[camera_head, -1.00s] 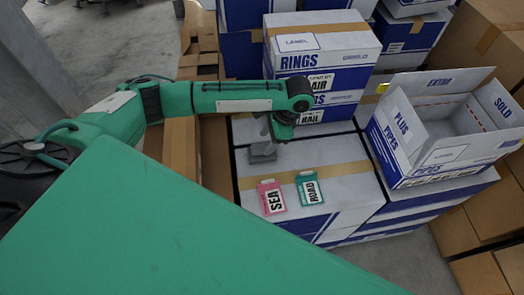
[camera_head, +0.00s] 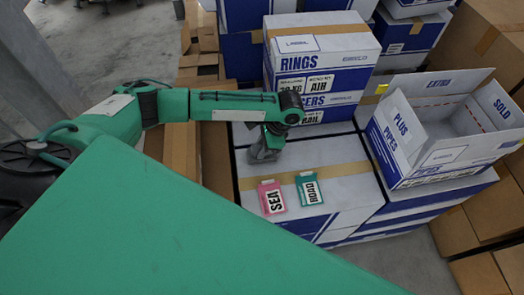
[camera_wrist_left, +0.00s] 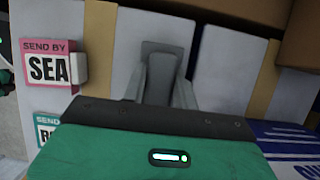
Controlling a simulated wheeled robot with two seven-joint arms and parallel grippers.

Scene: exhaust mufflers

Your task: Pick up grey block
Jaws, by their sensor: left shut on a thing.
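The grey block (camera_head: 262,156) is at the back of the white-topped carton (camera_head: 325,162), by the tan tape strip. My left gripper (camera_head: 267,145) reaches down from the end of the green arm and is shut on the block, hiding much of it. In the left wrist view the grey block (camera_wrist_left: 162,62) shows beyond the dark edge of my green wrist; the fingers are hard to tell from it. I cannot tell whether the block is clear of the carton. My right gripper is not in view.
A pink SEA tag (camera_head: 271,198) and a teal ROAD tag (camera_head: 309,188) lie in front of the block. A RINGS carton (camera_head: 322,60) stands behind. An open PLUS PIPES carton (camera_head: 402,138) stands at the right. The carton top between is clear.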

